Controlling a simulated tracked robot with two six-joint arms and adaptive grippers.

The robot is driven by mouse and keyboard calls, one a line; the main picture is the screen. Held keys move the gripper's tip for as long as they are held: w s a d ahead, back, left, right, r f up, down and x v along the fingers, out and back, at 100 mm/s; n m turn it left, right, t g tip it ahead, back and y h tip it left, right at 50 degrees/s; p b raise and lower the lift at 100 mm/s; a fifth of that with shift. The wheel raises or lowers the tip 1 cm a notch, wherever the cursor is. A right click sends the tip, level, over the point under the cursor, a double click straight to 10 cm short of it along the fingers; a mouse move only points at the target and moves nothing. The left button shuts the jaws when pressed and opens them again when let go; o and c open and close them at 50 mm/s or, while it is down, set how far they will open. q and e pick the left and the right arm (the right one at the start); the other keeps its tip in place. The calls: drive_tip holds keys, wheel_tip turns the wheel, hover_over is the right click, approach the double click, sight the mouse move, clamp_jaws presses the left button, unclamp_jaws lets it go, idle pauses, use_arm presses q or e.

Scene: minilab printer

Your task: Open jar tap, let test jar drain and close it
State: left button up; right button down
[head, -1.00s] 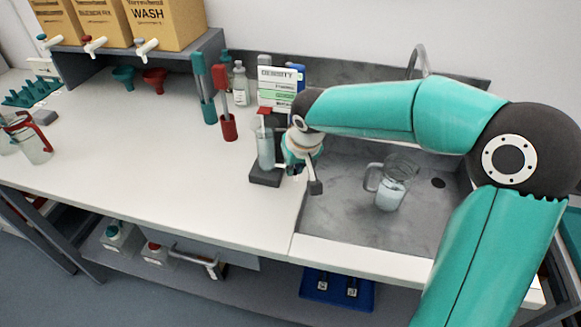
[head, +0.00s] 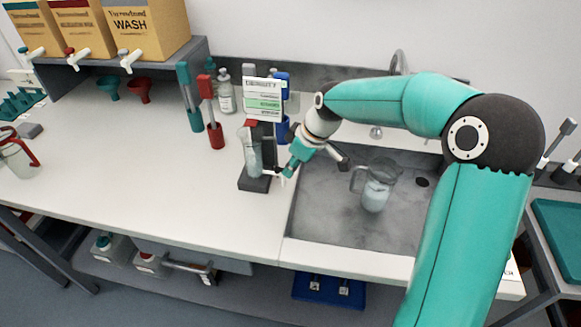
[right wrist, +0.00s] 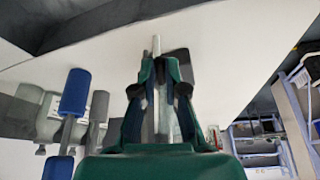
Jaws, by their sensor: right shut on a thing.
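The test jar (head: 252,150) is a clear upright cylinder with cloudy liquid, on a dark stand (head: 254,184) at the counter's edge by the sink. Its tap (head: 276,172) is on its right side, low down, and shows only in part. My right gripper (head: 284,168) is beside the jar and shut on the tap. In the right wrist view my fingers (right wrist: 160,85) close around a pale narrow piece; the jar itself is hard to make out there. Whether the tap is open, I cannot tell. A glass jug (head: 377,186) with pale liquid stands in the sink. My left gripper is not in view.
The grey sink (head: 322,222) is right of the stand. A density card (head: 263,97), bottles (head: 225,90), and a red tool in a holder (head: 214,132) stand behind the jar. Boxes with taps (head: 148,30) sit on a shelf at left. The counter's middle is clear.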

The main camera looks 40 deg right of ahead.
drive_tip(key=shift+d, duration=0.1)
idle(0.4)
drive_tip(key=c, duration=1.2)
unclamp_jaws()
drive_tip(key=v, duration=1.2)
drive_tip(key=shift+d, duration=0.1)
